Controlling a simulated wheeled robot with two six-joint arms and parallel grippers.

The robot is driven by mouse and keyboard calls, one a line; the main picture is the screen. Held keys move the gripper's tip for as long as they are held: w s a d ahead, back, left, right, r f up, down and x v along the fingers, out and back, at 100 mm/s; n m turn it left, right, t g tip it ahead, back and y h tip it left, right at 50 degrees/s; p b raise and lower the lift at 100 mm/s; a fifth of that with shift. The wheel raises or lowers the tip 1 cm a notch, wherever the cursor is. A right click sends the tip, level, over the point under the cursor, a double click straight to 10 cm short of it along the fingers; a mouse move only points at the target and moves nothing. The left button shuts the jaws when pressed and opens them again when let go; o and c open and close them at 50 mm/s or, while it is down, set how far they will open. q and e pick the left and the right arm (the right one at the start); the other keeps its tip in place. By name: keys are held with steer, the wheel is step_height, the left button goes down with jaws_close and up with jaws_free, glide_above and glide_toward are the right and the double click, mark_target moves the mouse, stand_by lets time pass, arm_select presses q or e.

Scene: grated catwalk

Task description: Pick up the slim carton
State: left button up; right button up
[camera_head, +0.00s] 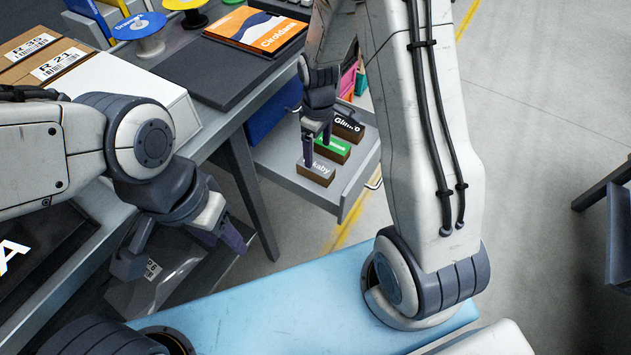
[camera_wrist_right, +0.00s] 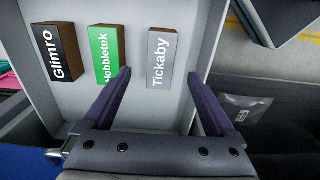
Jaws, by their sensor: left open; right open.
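Three small box-shaped cartons stand in a row in an open grey drawer (camera_head: 285,170). The grey Tickaby carton (camera_head: 318,169) is nearest the drawer's front in the head view; it also shows in the right wrist view (camera_wrist_right: 160,58). Beside it are the green Hobbletek carton (camera_head: 332,148) and the black Glimro carton (camera_head: 348,127). I cannot tell which one is the slim carton by name. My right gripper (camera_head: 318,146) is open over the drawer, its fingers pointing down on either side of the Tickaby carton's line.
A light blue surface (camera_head: 290,305) lies in front. Open floor (camera_head: 525,130) is at right, with a dark table edge (camera_head: 618,230).

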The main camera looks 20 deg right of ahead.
mark_target(318, 167)
step_height(318, 167, down, 8)
steer(key=shift+s+f+b, duration=0.15)
steer(key=shift+f+b, duration=0.1)
steer(key=shift+b, duration=0.75)
jaws_close()
steer(key=shift+r, duration=0.15)
